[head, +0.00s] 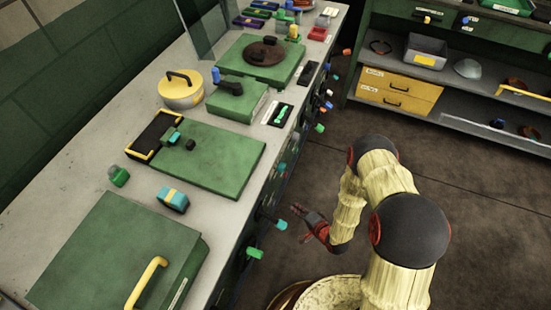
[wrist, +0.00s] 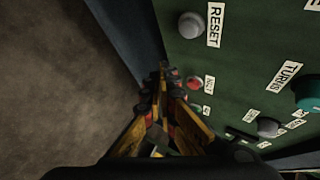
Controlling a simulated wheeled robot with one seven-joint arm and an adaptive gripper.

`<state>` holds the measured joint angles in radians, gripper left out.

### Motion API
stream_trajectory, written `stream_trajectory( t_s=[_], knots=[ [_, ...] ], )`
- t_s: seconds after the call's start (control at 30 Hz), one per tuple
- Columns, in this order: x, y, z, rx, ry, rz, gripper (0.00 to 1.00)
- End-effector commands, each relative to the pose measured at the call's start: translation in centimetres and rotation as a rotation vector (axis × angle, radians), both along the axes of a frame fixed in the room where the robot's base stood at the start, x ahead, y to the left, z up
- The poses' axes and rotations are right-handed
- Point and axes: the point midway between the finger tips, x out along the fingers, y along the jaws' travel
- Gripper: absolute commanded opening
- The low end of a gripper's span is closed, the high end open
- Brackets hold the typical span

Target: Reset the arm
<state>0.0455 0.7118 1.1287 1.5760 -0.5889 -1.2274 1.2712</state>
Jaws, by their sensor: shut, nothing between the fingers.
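My arm (head: 392,230), in a cream ribbed sleeve with dark joint covers, reaches over the floor beside the workbench in the head view. My gripper (head: 297,209) is red and black and points left toward the bench's front side, apart from it. In the wrist view my gripper (wrist: 163,72) is shut with nothing between its fingers. A grey round knob (wrist: 191,25) beside a label reading RESET (wrist: 214,24) is on the green panel, above and right of the fingertips in that view. A small red button (wrist: 193,83) is right of the fingertips; I cannot tell whether they touch.
The workbench (head: 135,178) holds green boxes, a yellow pot (head: 181,90) and a blue-yellow roll (head: 173,199). Coloured knobs stick out from its front, including a green one (head: 254,252). Shelves (head: 470,115) with a yellow drawer unit (head: 398,93) stand at the back right. Floor (head: 480,220) is clear between.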

Motion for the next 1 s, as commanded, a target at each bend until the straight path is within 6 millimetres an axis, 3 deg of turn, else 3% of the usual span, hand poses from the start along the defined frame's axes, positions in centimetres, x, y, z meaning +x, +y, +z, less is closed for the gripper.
stream_trajectory(
  t_s=[0.27,0.37,0.43,0.53,0.63,0.77,0.87,1.0],
  knots=[
    [0.0,0.0,0.0,-0.017,-0.011,0.013,0.0],
    [-1.1,-0.4,-1.6,-0.108,0.012,0.069,0.0],
    [-2.8,-1.3,-3.7,-0.204,0.065,0.119,0.0],
    [-7.3,-3.2,-6.9,-0.362,0.197,0.216,0.0],
    [-10.3,-5.8,-7.8,-0.511,0.32,0.324,0.0],
    [-11.3,-9.2,-5.0,-0.674,0.444,0.456,0.0],
    [-11.0,-11.6,-0.5,-0.773,0.522,0.546,0.0],
    [-10.8,-13.8,7.5,-0.857,0.605,0.646,0.0]
  ],
)
